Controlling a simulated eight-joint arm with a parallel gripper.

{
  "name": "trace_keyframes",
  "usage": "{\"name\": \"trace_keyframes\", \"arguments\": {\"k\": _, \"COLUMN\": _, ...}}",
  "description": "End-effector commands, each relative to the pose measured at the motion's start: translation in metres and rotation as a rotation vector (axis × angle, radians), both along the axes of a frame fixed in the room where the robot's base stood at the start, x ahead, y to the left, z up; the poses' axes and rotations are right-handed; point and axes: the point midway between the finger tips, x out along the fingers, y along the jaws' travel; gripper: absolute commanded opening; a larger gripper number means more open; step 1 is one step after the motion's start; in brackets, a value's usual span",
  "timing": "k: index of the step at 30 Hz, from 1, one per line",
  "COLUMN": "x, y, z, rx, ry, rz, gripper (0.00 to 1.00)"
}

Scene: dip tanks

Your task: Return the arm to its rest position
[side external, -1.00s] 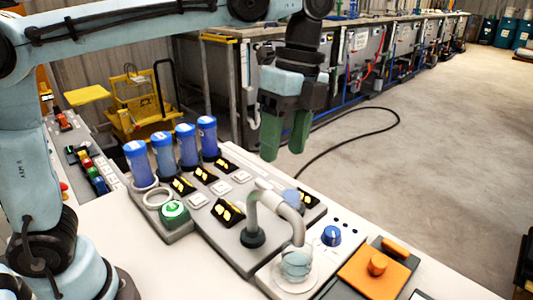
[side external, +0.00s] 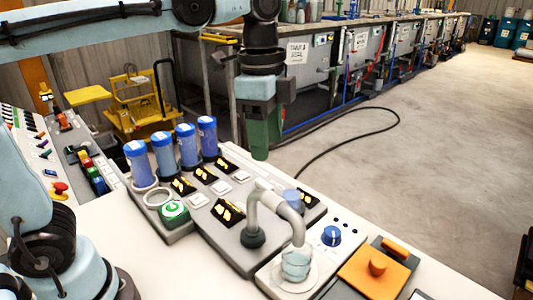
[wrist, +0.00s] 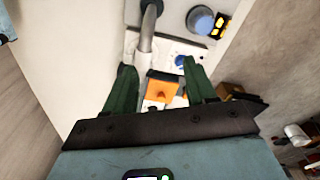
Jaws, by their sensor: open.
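My gripper (side external: 262,140) has green fingers and hangs in the air beyond the back edge of the white bench, pointing down. In the side view its fingers overlap, one in front of the other. In the wrist view the two green fingers (wrist: 160,88) stand wide apart with nothing between them. Below, past the gap, the orange block with a knob (wrist: 162,88) shows on the bench. My arm reaches across the upper left of the side view.
Metal tanks (side external: 305,70) line the back.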

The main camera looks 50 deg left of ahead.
Motion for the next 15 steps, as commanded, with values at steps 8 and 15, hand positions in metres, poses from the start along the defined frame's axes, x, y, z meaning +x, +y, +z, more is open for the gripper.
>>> {"name": "trace_keyframes", "arguments": {"k": 8, "x": -0.022, "y": 0.052, "z": -0.054, "rx": -0.112, "ry": -0.266, "rz": 0.588, "gripper": 0.56}}
{"name": "trace_keyframes", "arguments": {"k": 15, "x": -0.04, "y": 0.082, "z": -0.096, "rx": -0.257, "ry": -0.442, "rz": 0.978, "gripper": 0.56}}
